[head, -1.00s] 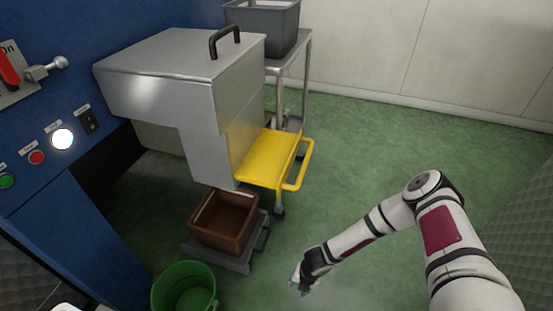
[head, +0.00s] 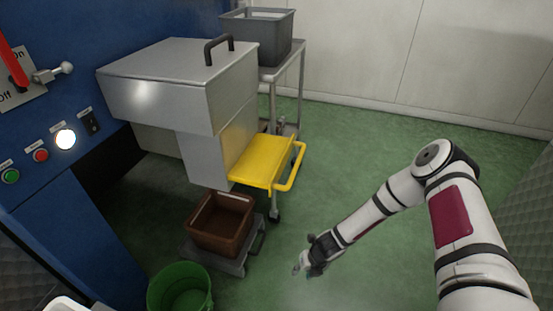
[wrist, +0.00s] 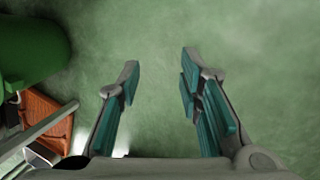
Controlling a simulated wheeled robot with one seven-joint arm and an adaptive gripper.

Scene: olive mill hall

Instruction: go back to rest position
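My gripper (head: 304,264) hangs low over the green floor, to the right of the brown crate, with my white arm reaching in from the right. In the wrist view my gripper (wrist: 158,78) has its two teal-padded fingers spread apart, with only green floor between them. It holds nothing.
A steel machine housing (head: 185,85) with a yellow flap (head: 258,162) stands by the blue panel (head: 60,200). Below are the brown crate (head: 221,224) on a grey cart (head: 240,262) and a green bucket (head: 181,289). A grey bin (head: 258,38) sits behind. The floor around my gripper is clear.

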